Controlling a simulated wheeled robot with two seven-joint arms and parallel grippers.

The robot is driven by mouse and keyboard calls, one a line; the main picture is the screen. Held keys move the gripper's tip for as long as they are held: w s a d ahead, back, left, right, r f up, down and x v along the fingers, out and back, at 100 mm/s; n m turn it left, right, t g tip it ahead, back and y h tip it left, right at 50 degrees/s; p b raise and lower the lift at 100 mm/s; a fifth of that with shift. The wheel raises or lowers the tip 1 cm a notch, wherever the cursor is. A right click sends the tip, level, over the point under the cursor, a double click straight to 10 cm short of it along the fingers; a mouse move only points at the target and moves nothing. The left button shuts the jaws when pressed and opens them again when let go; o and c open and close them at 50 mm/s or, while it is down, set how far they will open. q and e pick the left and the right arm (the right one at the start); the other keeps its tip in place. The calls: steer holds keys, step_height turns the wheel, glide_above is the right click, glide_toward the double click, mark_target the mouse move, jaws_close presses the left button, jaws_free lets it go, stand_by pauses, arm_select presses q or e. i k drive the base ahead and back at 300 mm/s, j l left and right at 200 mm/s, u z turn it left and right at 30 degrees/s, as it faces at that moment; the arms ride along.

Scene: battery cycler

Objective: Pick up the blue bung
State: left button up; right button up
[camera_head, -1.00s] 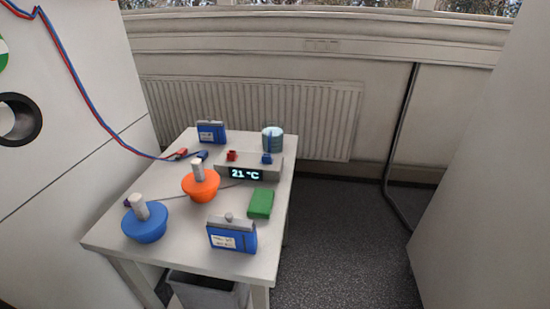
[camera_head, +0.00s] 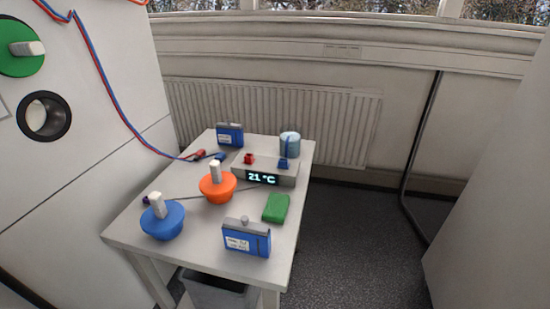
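The blue bung (camera_head: 162,221) stands on the near left part of the white table (camera_head: 205,256). It is a blue tapered disc with a pale grey handle pointing up and tilted slightly. An orange bung (camera_head: 217,187) of the same shape stands behind it to the right. A green bung (camera_head: 20,50) with a pale handle sits in the white wall panel at the upper left. Neither of my grippers shows in the view.
A blue battery pack (camera_head: 246,238) stands at the near right, with a green block (camera_head: 276,208) behind it. A 21 °C display box (camera_head: 265,171), another blue pack (camera_head: 230,135) and a cylinder (camera_head: 290,146) stand farther back. An open round port (camera_head: 44,117) is in the panel. A bin (camera_head: 218,291) is below.

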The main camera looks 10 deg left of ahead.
mark_target(163, 221)
steer(key=j+u, duration=0.1)
steer(key=u, duration=0.25)
steer(key=j+u, duration=0.1)
steer(key=u, duration=0.6)
steer(key=j, duration=0.05)
